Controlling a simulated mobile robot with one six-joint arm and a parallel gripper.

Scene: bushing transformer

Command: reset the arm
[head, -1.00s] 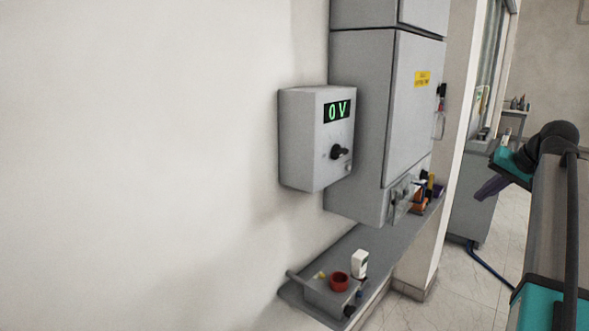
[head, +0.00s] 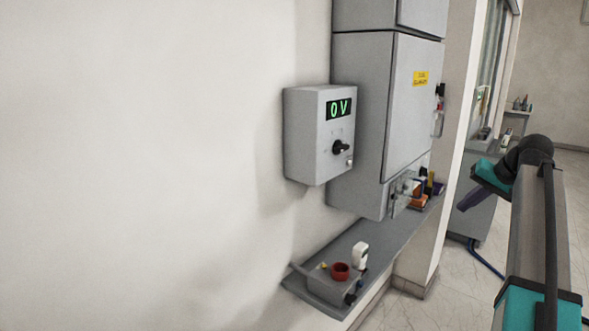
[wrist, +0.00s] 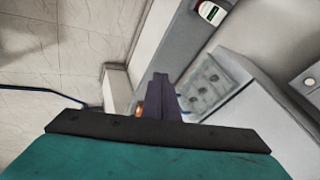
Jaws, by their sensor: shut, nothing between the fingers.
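My arm shows at the right of the head view, with teal and dark joints. In the wrist view my gripper (wrist: 160,82) points ahead with its dark purple-grey fingers together and nothing held between them. In the head view the dark purple gripper (head: 469,200) hangs below the wrist, in front of the grey cabinet by the window. It is apart from the wall box and the shelf.
A grey control box (head: 320,137) reading "0 V" hangs on the wall beside a tall grey cabinet (head: 362,120). Below, a narrow shelf (head: 375,240) holds a tray with a red ring (head: 340,271) and a white bottle (head: 360,255).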

